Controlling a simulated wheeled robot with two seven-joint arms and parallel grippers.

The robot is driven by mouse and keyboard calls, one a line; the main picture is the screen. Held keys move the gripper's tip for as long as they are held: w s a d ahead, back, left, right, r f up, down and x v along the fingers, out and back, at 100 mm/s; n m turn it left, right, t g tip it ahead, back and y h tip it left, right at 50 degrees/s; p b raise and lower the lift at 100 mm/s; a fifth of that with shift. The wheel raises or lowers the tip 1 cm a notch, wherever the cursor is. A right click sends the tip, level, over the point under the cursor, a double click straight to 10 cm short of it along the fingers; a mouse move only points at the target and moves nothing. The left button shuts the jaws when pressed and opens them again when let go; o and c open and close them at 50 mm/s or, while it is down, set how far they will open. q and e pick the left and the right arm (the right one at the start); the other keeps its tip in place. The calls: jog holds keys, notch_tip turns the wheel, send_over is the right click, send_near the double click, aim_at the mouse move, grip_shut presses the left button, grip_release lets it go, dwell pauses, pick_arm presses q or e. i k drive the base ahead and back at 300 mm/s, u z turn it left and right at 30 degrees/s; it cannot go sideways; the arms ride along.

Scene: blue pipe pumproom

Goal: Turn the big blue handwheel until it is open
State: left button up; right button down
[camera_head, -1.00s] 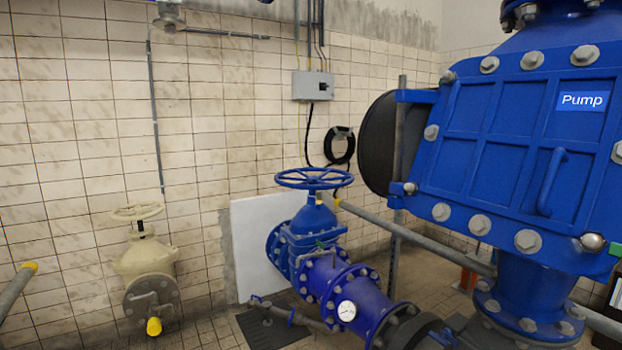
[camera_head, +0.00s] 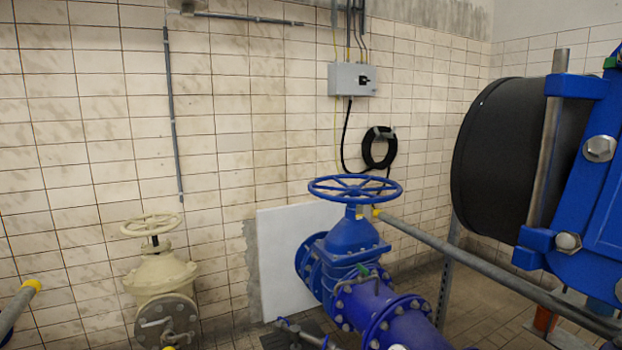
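The big blue handwheel (camera_head: 355,189) lies flat on top of the blue valve (camera_head: 350,240), in the middle of the head view. Its rim and spokes are in plain sight, with nothing touching them. The valve sits on a thick blue pipe (camera_head: 405,325) that runs toward the lower right. Neither of my grippers is in the picture. Whether the valve is open or closed cannot be told from the wheel.
A smaller cream valve with its own handwheel (camera_head: 151,224) stands at the left. Grey rails with yellow ends (camera_head: 20,300) (camera_head: 480,265) reach in from the left and cross right of the blue valve. The blue pump (camera_head: 600,200) with its black drum (camera_head: 500,150) fills the right.

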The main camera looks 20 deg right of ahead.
aim_at(354, 190)
jog(key=u, duration=0.2)
jog(key=i, duration=1.7)
jog(key=z, duration=0.85)
jog(key=i, duration=1)
jog(key=z, duration=0.6)
